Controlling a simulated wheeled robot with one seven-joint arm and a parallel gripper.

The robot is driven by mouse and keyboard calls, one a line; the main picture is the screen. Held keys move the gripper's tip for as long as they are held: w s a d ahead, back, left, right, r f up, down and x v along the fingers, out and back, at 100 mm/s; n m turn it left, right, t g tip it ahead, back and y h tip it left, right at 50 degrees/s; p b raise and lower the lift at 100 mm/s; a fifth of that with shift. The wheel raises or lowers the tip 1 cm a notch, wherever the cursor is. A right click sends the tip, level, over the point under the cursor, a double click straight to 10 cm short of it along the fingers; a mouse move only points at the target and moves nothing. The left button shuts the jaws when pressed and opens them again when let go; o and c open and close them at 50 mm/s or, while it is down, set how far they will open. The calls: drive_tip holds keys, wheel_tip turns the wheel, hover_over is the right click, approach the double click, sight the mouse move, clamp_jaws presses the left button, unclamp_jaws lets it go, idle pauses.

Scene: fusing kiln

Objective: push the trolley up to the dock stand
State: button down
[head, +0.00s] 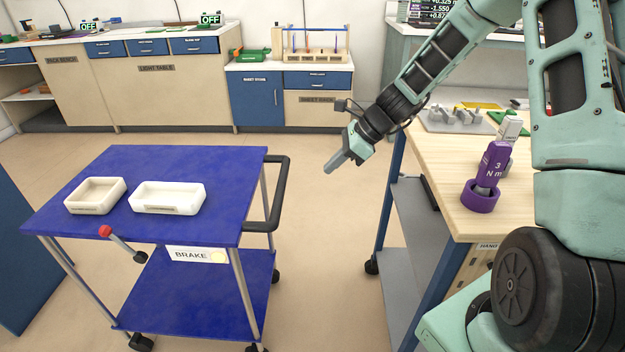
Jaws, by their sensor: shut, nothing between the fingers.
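The blue trolley (215,224) stands on the floor at the left. Two white trays, a smaller one (95,196) and a wider one (167,198), sit on its top shelf. A black push handle (281,195) is on its right end. A lever with a red knob (105,231) shows at the front edge, near a label reading BRAKE (196,254). My gripper (334,166) is shut and empty, in the air to the right of the handle and apart from it. I cannot make out which thing is the dock stand.
A wooden-topped bench (450,188) stands at the right, with a purple tool (490,170) in a purple holder. Light table cabinets (160,85) line the back wall. A blue panel (20,250) is at the left edge. Floor (322,250) is clear between trolley and bench.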

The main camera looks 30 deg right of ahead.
drive_tip(key=w+a+r+b+x, duration=0.1)
drive_tip(key=a+x, duration=0.1)
drive_tip(key=x, duration=1)
drive_tip(key=shift+r+b, duration=0.3)
